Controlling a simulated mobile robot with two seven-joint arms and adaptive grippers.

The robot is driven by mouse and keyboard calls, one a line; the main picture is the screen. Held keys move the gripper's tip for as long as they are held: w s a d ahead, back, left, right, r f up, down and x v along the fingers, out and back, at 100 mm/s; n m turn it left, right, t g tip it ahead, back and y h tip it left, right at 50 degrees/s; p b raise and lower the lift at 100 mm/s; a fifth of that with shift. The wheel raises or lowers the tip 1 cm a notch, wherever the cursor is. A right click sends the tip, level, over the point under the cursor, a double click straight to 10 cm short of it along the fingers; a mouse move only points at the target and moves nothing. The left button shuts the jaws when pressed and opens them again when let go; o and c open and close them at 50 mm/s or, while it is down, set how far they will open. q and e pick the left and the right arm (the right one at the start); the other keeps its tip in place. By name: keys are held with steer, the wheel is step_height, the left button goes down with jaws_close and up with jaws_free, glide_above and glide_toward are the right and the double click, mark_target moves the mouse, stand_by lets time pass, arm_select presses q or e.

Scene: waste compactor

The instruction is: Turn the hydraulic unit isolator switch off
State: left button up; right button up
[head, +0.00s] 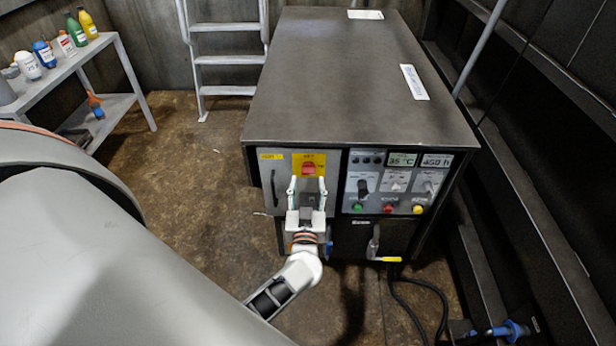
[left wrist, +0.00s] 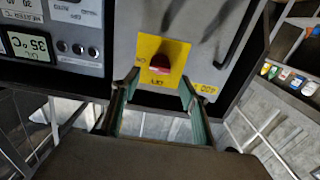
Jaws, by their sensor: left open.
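The isolator switch is a red knob (head: 309,169) on a yellow plate (head: 298,158), on the grey left-hand panel of the hydraulic unit's front. In the left wrist view the red knob (left wrist: 159,63) shows upside down, on its yellow plate (left wrist: 149,86). My left gripper (head: 307,182) is open and empty in front of the switch. Its fingertips (left wrist: 159,80) lie one on each side of the knob in the picture, with a gap to it; contact is not visible. I cannot tell the knob's exact setting. My right gripper is not in view.
A control panel (head: 396,185) with displays, knobs and coloured buttons sits right of the switch. A black handle (head: 273,188) is to its left. A yellow-tipped lever (head: 386,258) and cables are below. A shelf of bottles (head: 62,75) and a ladder (head: 228,60) stand behind.

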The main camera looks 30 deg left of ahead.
mark_target(308, 173)
arm_select(q)
steer(key=shift+x, duration=1.85)
steer(key=shift+d, duration=0.1)
steer(key=c, duration=1.1)
